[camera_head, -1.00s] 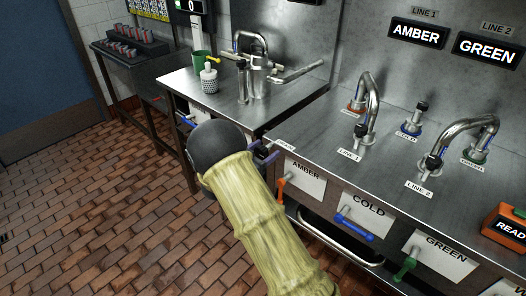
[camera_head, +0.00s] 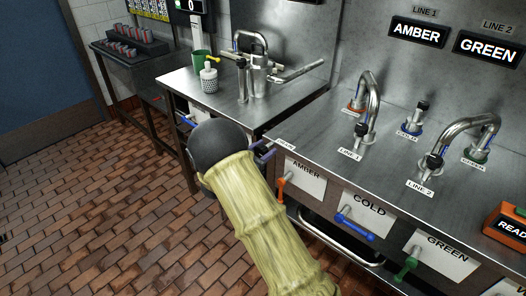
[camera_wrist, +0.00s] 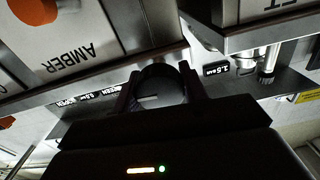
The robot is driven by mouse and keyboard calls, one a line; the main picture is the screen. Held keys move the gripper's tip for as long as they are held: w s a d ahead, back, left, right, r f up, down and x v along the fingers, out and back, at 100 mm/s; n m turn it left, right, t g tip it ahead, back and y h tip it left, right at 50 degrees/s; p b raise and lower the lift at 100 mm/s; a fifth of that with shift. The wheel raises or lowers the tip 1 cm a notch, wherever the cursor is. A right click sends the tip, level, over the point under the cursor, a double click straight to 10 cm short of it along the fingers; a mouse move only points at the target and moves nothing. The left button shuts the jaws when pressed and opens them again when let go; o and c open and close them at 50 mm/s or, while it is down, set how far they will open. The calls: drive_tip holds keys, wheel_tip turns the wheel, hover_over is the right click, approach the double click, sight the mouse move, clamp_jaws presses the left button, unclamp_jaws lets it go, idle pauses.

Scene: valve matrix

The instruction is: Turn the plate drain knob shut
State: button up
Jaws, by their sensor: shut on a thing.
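My gripper (camera_head: 264,152) is at the front edge of the steel counter, left of the AMBER panel, partly hidden by my own arm. In the wrist view, my gripper (camera_wrist: 161,84) is shut on a dark round knob (camera_wrist: 160,72), with one finger on each side. I take this knob to be the plate drain knob; no readable name shows on it. How far it is turned cannot be told. Small labels, one seeming to read OPEN (camera_wrist: 64,103), lie to its left in the wrist view.
Along the counter front are an orange AMBER handle (camera_head: 282,186), a blue COLD handle (camera_head: 355,228) and a green handle (camera_head: 405,268). Curved taps (camera_head: 369,105) stand on top. The brick floor at left is clear.

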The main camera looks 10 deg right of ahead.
drive_tip(key=m+b, duration=0.2)
drive_tip(key=m, duration=0.1)
drive_tip(key=m+b, duration=0.1)
drive_tip(key=b, duration=0.1)
drive_tip(key=shift+f+m, duration=0.25)
drive_tip(key=shift+m, duration=0.05)
drive_tip(key=m+b, duration=0.4)
drive_tip(key=b, duration=0.1)
drive_tip(key=m+b, duration=0.5)
drive_tip(key=shift+d+f+b, duration=0.1)
drive_tip(key=shift+f+b, duration=0.05)
drive_tip(key=shift+b, duration=0.25)
drive_tip(key=m+b, duration=0.1)
drive_tip(key=b, duration=0.1)
drive_tip(key=m+b, duration=0.2)
drive_tip(key=shift+r+m, duration=0.2)
drive_tip(key=shift+m, duration=0.1)
drive_tip(key=shift+b, duration=0.3)
drive_tip(key=o, duration=1)
drive_tip(key=shift+c, duration=0.2)
drive_tip(key=shift+s+r, duration=0.1)
